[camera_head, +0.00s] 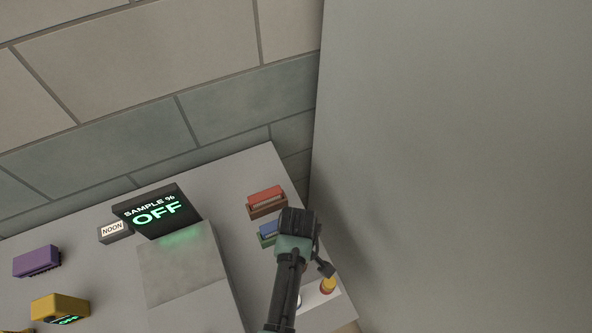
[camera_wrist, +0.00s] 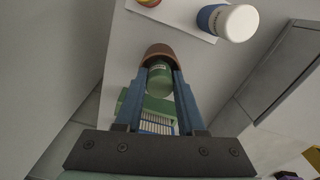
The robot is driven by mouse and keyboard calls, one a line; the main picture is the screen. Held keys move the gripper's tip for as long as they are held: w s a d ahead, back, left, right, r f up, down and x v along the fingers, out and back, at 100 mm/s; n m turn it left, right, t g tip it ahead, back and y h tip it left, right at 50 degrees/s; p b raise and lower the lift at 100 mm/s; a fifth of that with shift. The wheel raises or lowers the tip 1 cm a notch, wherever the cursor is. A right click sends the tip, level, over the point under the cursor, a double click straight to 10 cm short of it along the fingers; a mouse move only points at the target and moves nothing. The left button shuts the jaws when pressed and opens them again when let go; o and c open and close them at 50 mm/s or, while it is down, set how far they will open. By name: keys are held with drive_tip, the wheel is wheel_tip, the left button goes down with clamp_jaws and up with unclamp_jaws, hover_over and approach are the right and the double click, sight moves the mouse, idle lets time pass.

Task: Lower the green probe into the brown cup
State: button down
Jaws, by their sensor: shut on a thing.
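In the wrist view, my gripper (camera_wrist: 161,75) has its two blue fingers shut on the green probe (camera_wrist: 160,82), a short green cylinder with a pale label. The brown cup (camera_wrist: 158,50) lies just beyond the fingertips, lined up with the probe. The probe's far end overlaps the cup's opening in this view; I cannot tell how deep it is inside or whether it touches the cup. In the head view, my dark arm covers this spot, and neither the probe nor the cup can be made out.
A green box with cards (camera_wrist: 158,122) is close beside the fingers. A blue-and-white jar (camera_wrist: 238,22) and a red-yellow item (camera_head: 328,285) stand on a white sheet. A red box (camera_head: 266,197) stands farther back. The display (camera_head: 155,212) reads "SAMPLE % OFF". A grey wall (camera_head: 450,150) rises right.

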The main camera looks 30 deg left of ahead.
drive_tip(key=shift+c, duration=2.2)
unclamp_jaws()
wheel_tip(320, 180, up, 13)
drive_tip(key=b, duration=0.1)
